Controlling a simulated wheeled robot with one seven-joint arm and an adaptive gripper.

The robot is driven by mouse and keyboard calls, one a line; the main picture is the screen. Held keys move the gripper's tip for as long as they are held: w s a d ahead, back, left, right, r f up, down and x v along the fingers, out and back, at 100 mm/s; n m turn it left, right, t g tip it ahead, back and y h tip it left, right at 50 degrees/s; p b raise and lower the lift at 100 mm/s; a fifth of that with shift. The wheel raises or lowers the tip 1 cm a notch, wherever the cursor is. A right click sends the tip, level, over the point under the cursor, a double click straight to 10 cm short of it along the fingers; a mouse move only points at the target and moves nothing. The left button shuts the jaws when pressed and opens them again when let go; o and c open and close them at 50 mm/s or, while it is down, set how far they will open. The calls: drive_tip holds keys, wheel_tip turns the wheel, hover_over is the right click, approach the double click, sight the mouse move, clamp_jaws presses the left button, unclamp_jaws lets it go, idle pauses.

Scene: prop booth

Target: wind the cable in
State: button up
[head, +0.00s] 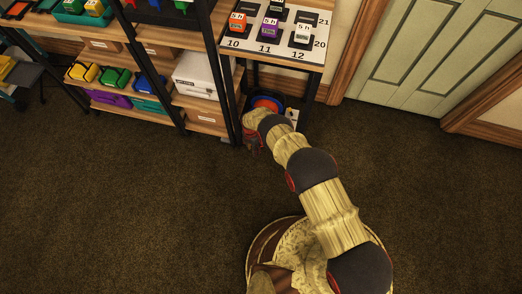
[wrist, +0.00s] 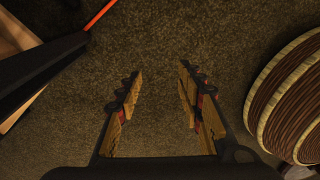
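A thin orange line (wrist: 101,15), which looks like a stretch of the cable, crosses the upper left of the wrist view and ends at a dark post. My gripper (wrist: 160,72) is open with nothing between its fingers, only carpet beyond them, and the line is apart from it. In the head view, a round blue and red-orange thing (head: 266,102) sits low under the small table, partly hidden by my arm. It may be the cable reel; I cannot tell. My fingers are not clear in the head view.
A dark-framed shelf (head: 187,56) with bins and a white box (head: 199,76) stands at left. A numbered display table (head: 270,50) with small tagged items stands above my arm's end. A dark post (wrist: 40,70) is close at left in the wrist view. Open carpet lies around.

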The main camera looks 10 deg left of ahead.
drive_tip(key=s+d+r+m+g, duration=0.1)
drive_tip(key=s+d+m, duration=0.2)
drive_tip(key=s+m, duration=0.15)
wheel_tip(320, 180, up, 12)
drive_tip(key=d+m+g+h, duration=0.1)
drive_tip(key=d+m, duration=0.1)
drive_tip(key=m, duration=0.3)
drive_tip(key=shift+s+d+f+m, duration=0.2)
drive_tip(key=shift+s+d+m, duration=0.05)
drive_tip(key=shift+m, duration=0.1)
